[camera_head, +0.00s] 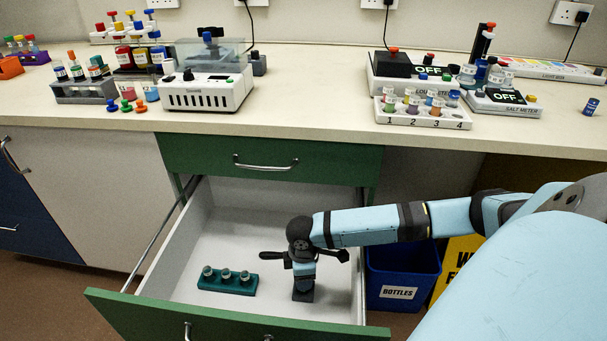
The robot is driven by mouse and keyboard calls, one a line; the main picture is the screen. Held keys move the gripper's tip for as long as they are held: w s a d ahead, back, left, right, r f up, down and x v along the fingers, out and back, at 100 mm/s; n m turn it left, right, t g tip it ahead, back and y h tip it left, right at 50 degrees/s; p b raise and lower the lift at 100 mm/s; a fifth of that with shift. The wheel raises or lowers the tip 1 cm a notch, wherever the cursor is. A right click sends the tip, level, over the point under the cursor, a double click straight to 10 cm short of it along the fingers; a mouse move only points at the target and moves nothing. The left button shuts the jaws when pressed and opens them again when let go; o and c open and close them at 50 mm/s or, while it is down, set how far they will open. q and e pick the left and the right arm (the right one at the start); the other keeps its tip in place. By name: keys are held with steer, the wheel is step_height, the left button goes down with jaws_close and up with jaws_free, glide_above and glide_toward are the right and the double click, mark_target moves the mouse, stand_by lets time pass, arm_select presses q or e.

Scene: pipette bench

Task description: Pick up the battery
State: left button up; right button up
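My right gripper (303,294) reaches down into the open drawer (228,205), with its dark end low over the drawer floor, right of the teal rack. Its fingers are too small and dark to show whether they are open or shut, or whether they hold anything. I cannot make out a clear battery in the drawer; the area under the gripper is hidden. A small dark blue cylinder (591,106) stands on the bench at the far right; I cannot tell whether it is a battery. My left gripper is not in view.
A teal rack (227,283) with three capped vials lies in the drawer, left of my gripper. A blue bottles bin (401,275) stands right of the drawer. The bench (310,100) above carries a white machine (207,88), meters and vial racks. The drawer floor's back left is clear.

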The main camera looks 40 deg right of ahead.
steer(key=shift+f, duration=0.35)
step_height(320, 180, down, 2)
steer(key=shift+d+f+b, duration=0.1)
steer(key=shift+f+b, duration=0.15)
steer(key=shift+b, duration=0.75)
step_height(320, 180, down, 2)
steer(key=shift+w+f+b, duration=0.1)
steer(key=shift+b, duration=0.35)
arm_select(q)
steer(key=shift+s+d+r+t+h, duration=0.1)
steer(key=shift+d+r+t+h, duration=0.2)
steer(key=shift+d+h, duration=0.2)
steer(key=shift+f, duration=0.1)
arm_select(e)
steer(key=c, duration=1)
